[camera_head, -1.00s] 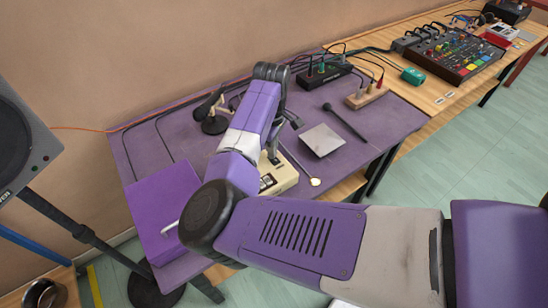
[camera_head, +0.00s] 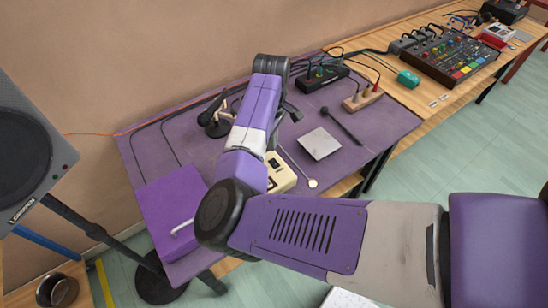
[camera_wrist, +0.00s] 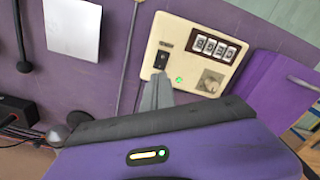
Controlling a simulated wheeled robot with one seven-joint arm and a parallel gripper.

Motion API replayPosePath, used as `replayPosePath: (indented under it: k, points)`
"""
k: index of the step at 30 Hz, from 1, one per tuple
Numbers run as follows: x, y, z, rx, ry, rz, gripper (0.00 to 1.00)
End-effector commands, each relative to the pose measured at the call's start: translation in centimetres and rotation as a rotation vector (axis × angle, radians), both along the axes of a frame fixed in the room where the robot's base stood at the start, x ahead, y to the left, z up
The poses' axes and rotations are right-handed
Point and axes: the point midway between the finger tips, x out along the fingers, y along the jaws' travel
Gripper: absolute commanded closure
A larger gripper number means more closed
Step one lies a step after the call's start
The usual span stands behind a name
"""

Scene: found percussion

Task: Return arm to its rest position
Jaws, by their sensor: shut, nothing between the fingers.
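My gripper (camera_wrist: 157,92) shows in the wrist view with its grey fingertips together and nothing between them. In that view the fingertips lie just below the black switch of a cream box (camera_wrist: 167,60). I cannot tell whether they touch it. The box has a lit green light, a row of character tiles and a square plate. In the head view, the box (camera_head: 280,178) is partly hidden behind my arm, which reaches over the purple table (camera_head: 385,122). The fingers are not clearly visible there.
A purple case (camera_head: 172,205) with a white handle lies left of my arm. A microphone stand (camera_head: 213,122), a square plate (camera_head: 319,143), a black mallet (camera_head: 341,124) and a wooden block with plugs (camera_head: 362,99) are on the table. A speaker (camera_head: 25,150) stands far left.

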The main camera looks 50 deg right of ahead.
Motion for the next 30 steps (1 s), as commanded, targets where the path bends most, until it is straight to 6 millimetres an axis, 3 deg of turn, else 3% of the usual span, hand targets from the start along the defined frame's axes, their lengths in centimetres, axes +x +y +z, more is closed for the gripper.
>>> replayPosePath:
  k: [3,23,27,30]
  points:
    - [0.0,0.0,0.9,0.0,0.0,0.0,1.0]
    - [0.0,0.0,0.7,-0.002,-0.001,-0.019,1.0]
    - [1.5,-2.1,1.0,-0.081,-0.072,-0.13,1.0]
    - [3.5,-5.0,2.8,-0.177,-0.191,-0.24,1.0]
